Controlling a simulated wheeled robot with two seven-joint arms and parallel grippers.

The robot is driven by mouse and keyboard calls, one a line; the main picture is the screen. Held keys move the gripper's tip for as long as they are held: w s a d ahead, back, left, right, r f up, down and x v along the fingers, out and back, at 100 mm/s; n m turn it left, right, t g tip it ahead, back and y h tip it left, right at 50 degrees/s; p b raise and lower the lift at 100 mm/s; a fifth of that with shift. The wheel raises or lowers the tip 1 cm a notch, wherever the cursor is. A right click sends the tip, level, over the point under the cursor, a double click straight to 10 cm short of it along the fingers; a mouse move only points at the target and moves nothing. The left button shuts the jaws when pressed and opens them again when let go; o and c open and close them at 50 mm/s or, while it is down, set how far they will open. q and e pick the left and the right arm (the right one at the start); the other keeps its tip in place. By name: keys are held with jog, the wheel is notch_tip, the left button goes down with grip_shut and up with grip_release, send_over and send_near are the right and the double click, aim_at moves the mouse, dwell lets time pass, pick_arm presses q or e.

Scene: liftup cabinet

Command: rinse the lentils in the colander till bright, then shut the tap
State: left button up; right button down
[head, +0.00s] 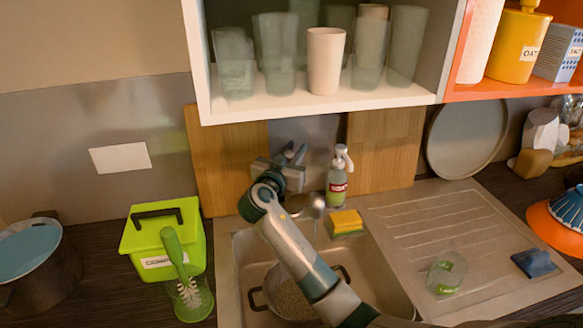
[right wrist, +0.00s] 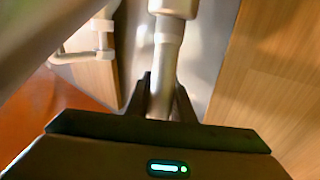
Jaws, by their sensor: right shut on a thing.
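The colander (head: 256,299) stands in the sink with dull tan lentils (head: 292,300) in it. My right forearm crosses above it and hides part of it. The tap's spout (head: 306,204) hangs over the sink. A faint pale streak shows below it; I cannot tell clearly whether water runs. My right gripper (head: 291,156) is at the back wall behind the sink. In the right wrist view its two dark fingers are shut on the tap's pale lever (right wrist: 162,95). My left gripper is out of view.
A yellow sponge (head: 346,222) and a soap bottle (head: 338,180) stand just right of the tap. A shelf of glasses (head: 325,102) overhangs the back. A green compost bin (head: 160,240) and a brush (head: 180,265) stand left. The drainboard (head: 425,225) is mostly clear.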

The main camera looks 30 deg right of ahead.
jog(key=shift+s+a+r, duration=0.1)
jog(key=shift+a, duration=0.05)
jog(key=shift+s+a, duration=0.4)
jog(key=shift+b, duration=0.35)
